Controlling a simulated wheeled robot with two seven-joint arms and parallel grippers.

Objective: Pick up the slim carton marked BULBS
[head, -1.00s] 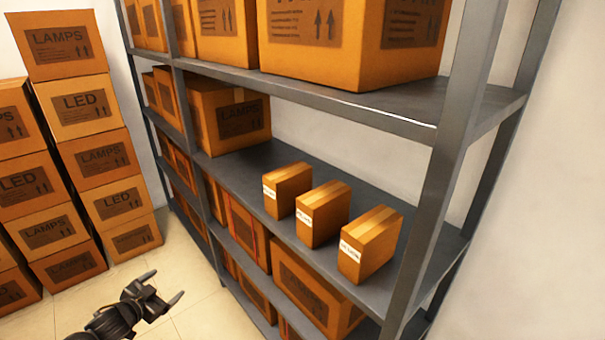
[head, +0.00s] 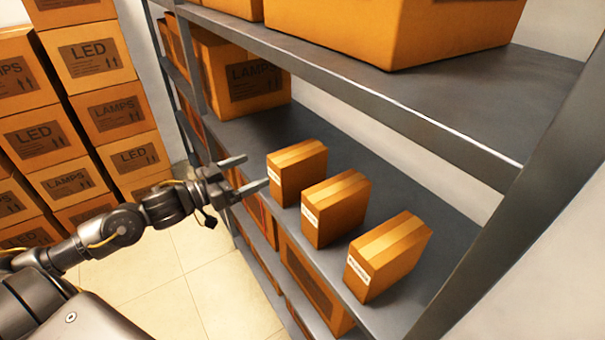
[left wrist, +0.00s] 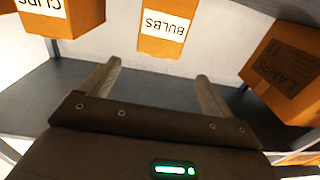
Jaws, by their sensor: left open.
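The slim carton marked BULBS (left wrist: 167,25) shows upside down at the top of the left wrist view, its white label facing my gripper. In the head view it matches the leftmost of three small orange cartons, the BULBS carton (head: 298,173) on the middle shelf (head: 335,150); its label is too small to read there. My left gripper (head: 254,171) is open and empty at the shelf's front edge, its fingers pointing at the carton but apart from it. In the left wrist view the open fingers (left wrist: 158,72) lie below the carton. My right gripper is not in view.
A carton marked CLIPS (left wrist: 62,15) stands beside it, the middle one (head: 335,208) in the head view. A third carton (head: 388,256) stands further right. A large LAMPS box (head: 245,75) is behind to the left. The upper shelf (head: 440,90) hangs above. A post (head: 525,225) stands at right.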

